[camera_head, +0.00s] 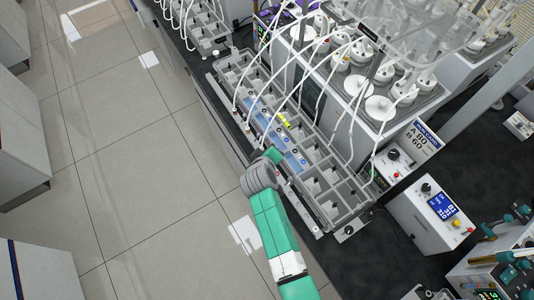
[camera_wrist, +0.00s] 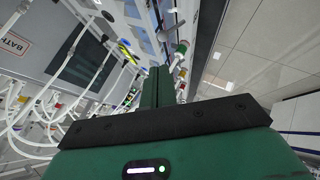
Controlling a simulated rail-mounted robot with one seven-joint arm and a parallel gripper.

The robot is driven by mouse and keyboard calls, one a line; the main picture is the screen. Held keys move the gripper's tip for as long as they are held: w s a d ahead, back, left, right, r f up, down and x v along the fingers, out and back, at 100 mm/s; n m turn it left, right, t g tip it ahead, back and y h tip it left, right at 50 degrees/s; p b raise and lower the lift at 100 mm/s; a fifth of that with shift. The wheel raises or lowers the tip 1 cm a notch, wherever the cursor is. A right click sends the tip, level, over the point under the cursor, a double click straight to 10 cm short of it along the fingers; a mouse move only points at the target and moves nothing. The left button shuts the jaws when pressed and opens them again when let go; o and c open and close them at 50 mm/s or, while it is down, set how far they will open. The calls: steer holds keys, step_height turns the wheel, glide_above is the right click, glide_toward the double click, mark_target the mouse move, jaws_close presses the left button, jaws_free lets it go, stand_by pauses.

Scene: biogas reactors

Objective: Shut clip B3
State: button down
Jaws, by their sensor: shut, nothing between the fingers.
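A long grey rack (camera_head: 325,205) of compartments holds blue-and-white units (camera_head: 272,127) with thin white tubes running to them. The clips are too small to read, so I cannot tell which is B3. A yellow piece (camera_head: 284,121) lies among the units; a yellow piece also shows in the wrist view (camera_wrist: 127,50). My gripper (camera_head: 273,155) is at the front edge of the rack, close to the units. In the wrist view its green fingers (camera_wrist: 160,86) are together with nothing between them. A small green-and-red part (camera_wrist: 182,47) is just beyond the fingertips, apparently apart from them.
White-lidded bottles (camera_head: 380,108) stand in a bath behind the rack, their tubes arching over it. A control box with a red button (camera_head: 393,155) and one with a blue display (camera_head: 440,207) are at right. Open tiled floor (camera_head: 130,150) lies to the left.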

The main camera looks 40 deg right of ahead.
steer(key=s+a+r+p, duration=0.1)
steer(key=s+a+r, duration=0.3)
steer(key=r, duration=0.6)
steer(key=shift+a, duration=0.55)
steer(key=w+a+r+t+y+p, duration=0.1)
steer(key=w+a+r+t, duration=0.25)
steer(key=r, duration=0.75)
steer(key=w+a+r+t+p, duration=0.1)
steer(key=w+a+r+t, duration=0.25)
steer(key=r, duration=0.75)
steer(key=w+a+r+t+y+p, duration=0.1)
steer(key=w+a+r+t, duration=0.2)
steer(key=r, duration=0.8)
steer(key=s+a+r+t+y, duration=0.2)
steer(key=s+a+r+t, duration=0.1)
steer(key=r, duration=0.7)
steer(key=s+a+r+t+y+p, duration=0.1)
steer(key=s+a+r+t+y, duration=0.1)
steer(key=s+a+r, duration=0.4)
steer(key=s+a+r+t+y, duration=0.1)
steer(key=s+a+r+t, duration=0.3)
steer(key=r, duration=1.1)
steer(key=shift+s+a+r+y+p, duration=0.25)
steer(key=shift+s+a+y+p, duration=0.15)
steer(key=shift+a, duration=0.85)
